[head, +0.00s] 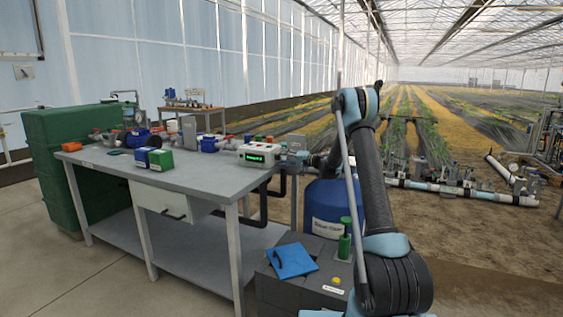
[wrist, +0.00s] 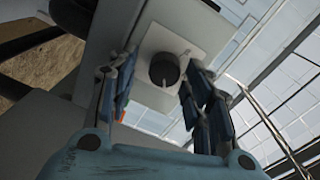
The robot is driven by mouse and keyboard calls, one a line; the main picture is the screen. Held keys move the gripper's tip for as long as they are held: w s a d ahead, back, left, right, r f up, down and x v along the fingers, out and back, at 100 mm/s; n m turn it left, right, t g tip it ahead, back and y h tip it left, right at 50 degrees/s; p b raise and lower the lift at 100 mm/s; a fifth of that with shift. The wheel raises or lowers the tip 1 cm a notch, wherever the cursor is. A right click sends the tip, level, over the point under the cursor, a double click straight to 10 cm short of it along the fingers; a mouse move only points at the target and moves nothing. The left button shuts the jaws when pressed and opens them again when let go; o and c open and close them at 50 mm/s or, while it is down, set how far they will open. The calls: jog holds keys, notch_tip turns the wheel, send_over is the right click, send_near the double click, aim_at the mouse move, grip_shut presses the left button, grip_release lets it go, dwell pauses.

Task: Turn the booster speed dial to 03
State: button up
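In the wrist view, a dark round dial (wrist: 164,70) sits on a pale square plate (wrist: 152,38) fixed to a grey housing. No number can be read on it there. My gripper (wrist: 161,64) is open, with one finger left of the dial and one right of it. Gaps show between both fingers and the dial, and I cannot tell how far its tips are from the plate. In the head view my arm stands at the right of the bench, and I cannot make out the gripper or the dial. A white controller box (head: 259,154) there has a lit green display, too small to read.
A blue tank (head: 325,208) and a grey cabinet with a blue clipboard (head: 292,260) stand near my arm. The concrete floor at the front left is clear.

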jog(key=shift+s, duration=0.15)
jog(key=v, duration=1.2)
jog(key=shift+r, duration=0.1)
